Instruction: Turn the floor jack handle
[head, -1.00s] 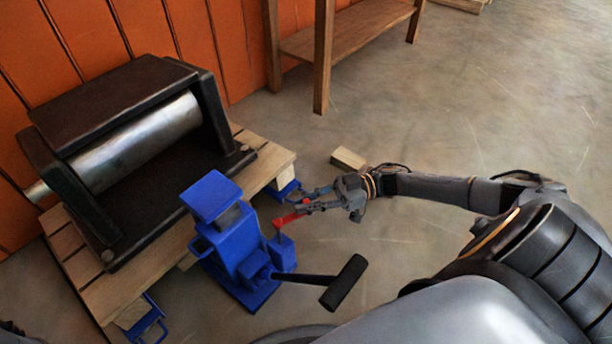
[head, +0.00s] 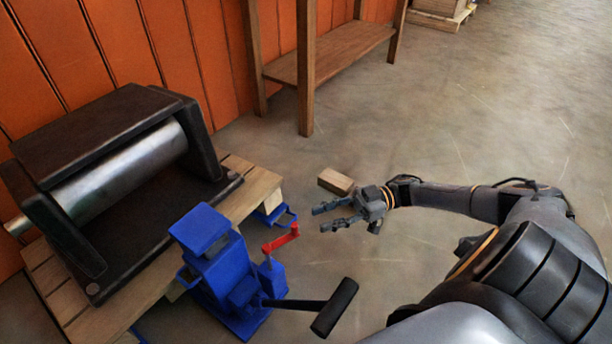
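The blue floor jack (head: 225,280) stands on the concrete floor in front of the wooden pallet. Its small red handle (head: 281,238) sits on top of the jack's right side and points to the right. A black-gripped lever (head: 334,307) sticks out from the jack toward the lower right. My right gripper (head: 318,219) is open and empty, just to the right of the red handle and apart from it, its fingers pointing left. My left gripper is not in view.
A black press with a steel roller (head: 118,172) rests on the wooden pallet (head: 256,187). Another blue jack part (head: 273,214) shows at the pallet's corner. A wooden block (head: 335,181) lies on the floor behind my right gripper. A wooden bench (head: 335,52) stands behind. The floor to the right is clear.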

